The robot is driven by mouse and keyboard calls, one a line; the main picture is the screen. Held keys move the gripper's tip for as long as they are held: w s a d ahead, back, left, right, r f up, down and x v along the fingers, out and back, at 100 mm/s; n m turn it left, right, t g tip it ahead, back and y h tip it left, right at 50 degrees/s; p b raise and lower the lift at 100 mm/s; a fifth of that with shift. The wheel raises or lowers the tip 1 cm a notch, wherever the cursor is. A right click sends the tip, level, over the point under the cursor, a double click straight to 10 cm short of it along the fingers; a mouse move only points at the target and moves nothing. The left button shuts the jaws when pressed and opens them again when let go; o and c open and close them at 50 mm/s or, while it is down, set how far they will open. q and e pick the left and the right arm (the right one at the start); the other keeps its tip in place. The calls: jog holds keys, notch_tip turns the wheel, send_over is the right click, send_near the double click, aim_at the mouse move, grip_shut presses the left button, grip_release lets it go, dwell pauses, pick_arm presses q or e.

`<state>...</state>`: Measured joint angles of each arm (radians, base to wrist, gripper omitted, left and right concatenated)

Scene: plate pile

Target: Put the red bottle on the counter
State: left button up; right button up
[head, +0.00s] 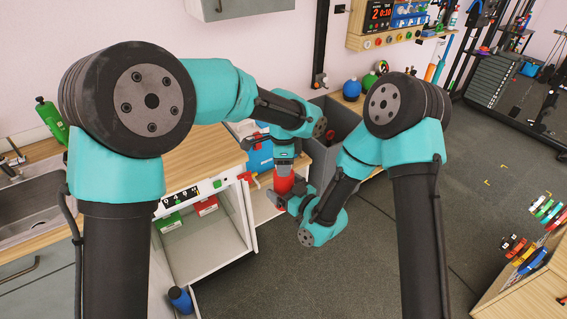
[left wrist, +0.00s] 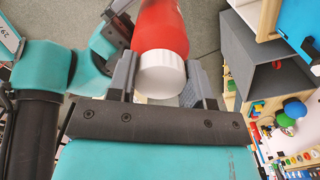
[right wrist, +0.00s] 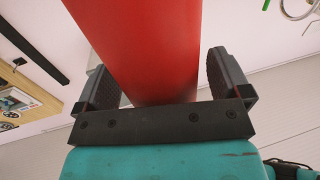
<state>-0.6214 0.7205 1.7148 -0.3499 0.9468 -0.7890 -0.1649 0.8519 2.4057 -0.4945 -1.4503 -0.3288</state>
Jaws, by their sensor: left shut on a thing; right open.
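The red bottle (head: 284,184) is off the counter, in the air between my two arms, to the right of the open cabinet. My left gripper (head: 283,166) is above it and shut on its capped end; the white cap (left wrist: 161,75) sits between the fingers in the left wrist view. My right gripper (head: 293,203) is at the lower part of the bottle, open, with its fingers on either side of the red body (right wrist: 150,50) in the right wrist view. The wooden counter (head: 203,158) is left of the bottle, partly hidden behind my left arm.
A sink (head: 30,205) and a green bottle (head: 50,118) are at the left. The cabinet below the counter stands open, with a green box (head: 169,222) and a red box (head: 206,206). A blue bottle (head: 180,299) is low in front. A grey bin (head: 333,130) stands behind.

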jog(key=s+d+f+m+g+h, duration=0.25)
jog(key=s+d+f, duration=0.2)
jog(key=f, duration=0.35)
jog(key=s+d+f+m+g+h, duration=0.25)
jog(key=d+f+g, duration=0.2)
jog(key=f, duration=0.25)
jog(key=s+d+f+m+g+h, duration=0.1)
jog(key=s+d+f+m+g, duration=0.1)
jog(key=s, duration=0.5)
jog(key=s+d+f+m+g+h, duration=0.1)
jog(key=s+d+f+m+g, duration=0.1)
jog(key=s+d+f+g, duration=0.2)
jog(key=s+d+f, duration=0.1)
jog(key=s+d, duration=0.1)
jog(key=s, duration=0.1)
jog(key=shift+s+f+m+h, duration=0.15)
jog(key=shift+s+m+h, duration=0.15)
jog(key=shift+m, duration=0.1)
